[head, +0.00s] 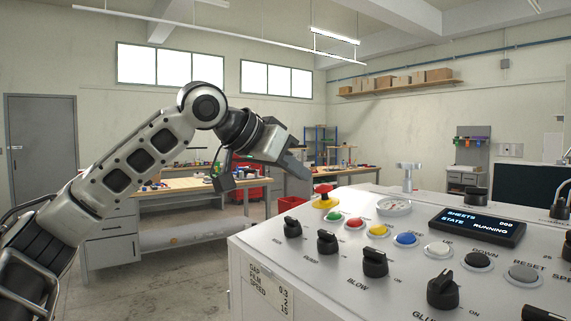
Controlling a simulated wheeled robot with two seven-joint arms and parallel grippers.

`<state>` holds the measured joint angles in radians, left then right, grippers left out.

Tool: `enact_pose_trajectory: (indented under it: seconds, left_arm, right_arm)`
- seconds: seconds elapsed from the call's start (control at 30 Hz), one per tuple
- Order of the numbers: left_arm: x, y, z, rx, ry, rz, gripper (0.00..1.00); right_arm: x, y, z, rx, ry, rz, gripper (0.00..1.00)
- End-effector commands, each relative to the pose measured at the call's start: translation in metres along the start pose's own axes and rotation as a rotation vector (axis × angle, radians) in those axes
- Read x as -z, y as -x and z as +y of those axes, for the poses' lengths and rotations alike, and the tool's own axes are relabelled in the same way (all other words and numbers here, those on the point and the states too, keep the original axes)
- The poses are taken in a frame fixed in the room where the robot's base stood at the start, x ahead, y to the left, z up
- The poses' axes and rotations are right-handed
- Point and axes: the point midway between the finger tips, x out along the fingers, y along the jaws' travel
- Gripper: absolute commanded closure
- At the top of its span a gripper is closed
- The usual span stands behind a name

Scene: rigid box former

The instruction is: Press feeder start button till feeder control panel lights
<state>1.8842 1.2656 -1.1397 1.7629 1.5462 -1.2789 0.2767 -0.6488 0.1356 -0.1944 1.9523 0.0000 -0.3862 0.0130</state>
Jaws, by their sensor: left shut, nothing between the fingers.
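The control panel (330,262) is a pale slanted console filling the lower right. Its dark display (478,227) is lit and reads SHEETS 008 and STATE RUNNING. A row of buttons crosses it: green (334,216), red (354,222), yellow (378,230), blue (405,239) and a white one (439,249). I cannot read which is the feeder start button. My left gripper (303,170) is shut and empty, raised beyond the panel's far left corner, apart from the buttons. My right gripper is out of view.
Several black knobs (375,263) stand up along the front. Workbenches (110,228) stand behind, with open floor between.

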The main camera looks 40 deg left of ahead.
Motion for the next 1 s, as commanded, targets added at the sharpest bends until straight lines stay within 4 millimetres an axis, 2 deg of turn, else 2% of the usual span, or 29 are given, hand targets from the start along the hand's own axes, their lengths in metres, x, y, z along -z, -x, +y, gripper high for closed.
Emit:
enact_pose_trajectory:
  seconds: [0.1, 0.27, 1.0]
  left_arm:
    - [0.001, 0.016, 0.000, -0.001, 0.000, 0.002, 1.00]
    - [0.001, 0.025, 0.000, 0.000, -0.001, 0.002, 1.00]
    - [0.002, 0.026, 0.000, -0.001, 0.000, 0.003, 1.00]
  right_arm:
    - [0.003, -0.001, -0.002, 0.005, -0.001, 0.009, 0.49]
    - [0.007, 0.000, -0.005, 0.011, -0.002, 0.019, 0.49]
    - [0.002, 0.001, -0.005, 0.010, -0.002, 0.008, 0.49]
